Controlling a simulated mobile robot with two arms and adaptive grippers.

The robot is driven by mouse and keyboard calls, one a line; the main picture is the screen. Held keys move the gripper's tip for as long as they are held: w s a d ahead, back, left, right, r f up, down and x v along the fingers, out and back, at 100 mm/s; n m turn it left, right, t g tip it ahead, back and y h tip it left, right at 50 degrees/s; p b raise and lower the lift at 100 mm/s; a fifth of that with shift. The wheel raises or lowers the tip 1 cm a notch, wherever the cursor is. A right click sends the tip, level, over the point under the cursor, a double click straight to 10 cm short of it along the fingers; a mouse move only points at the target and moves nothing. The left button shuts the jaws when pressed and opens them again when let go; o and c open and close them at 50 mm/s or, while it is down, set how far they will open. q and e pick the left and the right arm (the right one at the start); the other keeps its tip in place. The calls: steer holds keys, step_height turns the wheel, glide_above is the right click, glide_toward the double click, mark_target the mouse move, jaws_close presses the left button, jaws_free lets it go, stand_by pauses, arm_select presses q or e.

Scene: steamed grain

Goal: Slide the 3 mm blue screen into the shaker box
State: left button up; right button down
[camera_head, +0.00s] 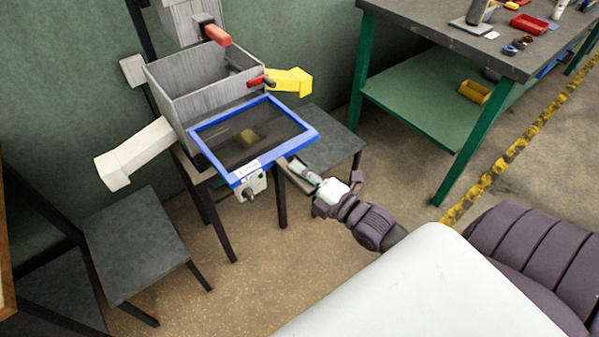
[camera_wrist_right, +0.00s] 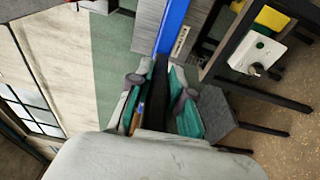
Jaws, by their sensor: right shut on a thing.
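The blue-framed screen (camera_head: 304,141) with dark mesh lies in front of the grey shaker box (camera_head: 185,83), its far part close to the box's front. A pale label shows on its near edge. My right gripper (camera_head: 299,167) is at the screen's near right edge and shut on it. In the right wrist view, the blue frame (camera_wrist_right: 172,28) runs toward the fingers of my right gripper (camera_wrist_right: 158,80); the exact contact is hard to see. I cannot tell how far the screen is inside the box. My left gripper is not in view.
A white chute (camera_head: 135,152) sticks out left of the box and a yellow chute (camera_head: 289,81) right. Red-ended handles (camera_head: 217,35) sit at the box. A dark stool (camera_head: 137,243) stands at left. A workbench (camera_head: 470,45) with small items stands at right.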

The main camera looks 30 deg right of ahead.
mark_target(286, 160)
steer(key=shift+w+r, duration=0.1)
steer(key=shift+w, duration=0.15)
stand_by(0.4)
steer(key=shift+w, duration=0.2)
stand_by(0.3)
steer(key=shift+x, duration=1.1)
steer(key=shift+d, duration=0.1)
steer(key=shift+w, duration=0.1)
steer(key=shift+d+x, duration=0.15)
steer(key=shift+x, duration=0.5)
steer(key=shift+d+x, duration=0.15)
steer(key=shift+x, duration=0.55)
steer(key=shift+w+a+b, duration=0.15)
steer(key=shift+w+b, duration=0.05)
steer(key=shift+b, duration=0.1)
